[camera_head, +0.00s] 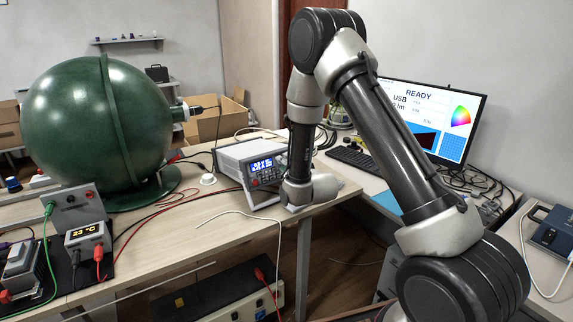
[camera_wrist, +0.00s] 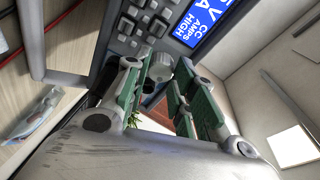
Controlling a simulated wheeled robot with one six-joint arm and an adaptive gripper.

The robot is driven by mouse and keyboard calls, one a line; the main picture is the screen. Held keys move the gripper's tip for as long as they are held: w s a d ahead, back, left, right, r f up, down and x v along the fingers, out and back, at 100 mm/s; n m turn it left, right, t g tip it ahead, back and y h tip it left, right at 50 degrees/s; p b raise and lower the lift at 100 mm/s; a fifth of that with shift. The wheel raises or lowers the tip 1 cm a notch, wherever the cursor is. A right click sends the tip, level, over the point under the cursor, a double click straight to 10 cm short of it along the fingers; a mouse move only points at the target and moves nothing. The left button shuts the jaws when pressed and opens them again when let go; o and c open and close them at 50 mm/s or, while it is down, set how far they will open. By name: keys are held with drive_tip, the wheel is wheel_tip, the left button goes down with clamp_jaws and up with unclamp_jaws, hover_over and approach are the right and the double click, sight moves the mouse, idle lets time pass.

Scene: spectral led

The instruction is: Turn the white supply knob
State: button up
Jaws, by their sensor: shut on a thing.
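The white power supply (camera_head: 240,152) stands on the wooden bench in the head view, its blue display lit. In the wrist view its dark front panel with grey buttons (camera_wrist: 140,22) fills the top, next to the blue screen (camera_wrist: 207,18). The pale supply knob (camera_wrist: 160,66) sits below the buttons, between the fingertips. My gripper (camera_wrist: 163,76) is closed on the knob, with its green-sided fingers on either side. In the head view my wrist is in front of the supply's right side and hides the knob and fingers.
A large green sphere (camera_head: 98,125) stands at the left of the bench. Red and black cables (camera_head: 150,212) cross the bench left of the supply. A small white round part (camera_head: 208,179) lies beside it. A monitor (camera_head: 430,115) and keyboard (camera_head: 358,163) are at the right.

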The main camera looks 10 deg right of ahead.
drive_tip(key=shift+m+g, duration=0.7)
drive_tip(key=shift+m, duration=2.8)
drive_tip(key=o, duration=0.7)
drive_tip(key=shift+o, duration=0.2)
drive_tip(key=shift+r, duration=0.1)
drive_tip(key=v, duration=0.7)
drive_tip(key=shift+s, duration=0.25)
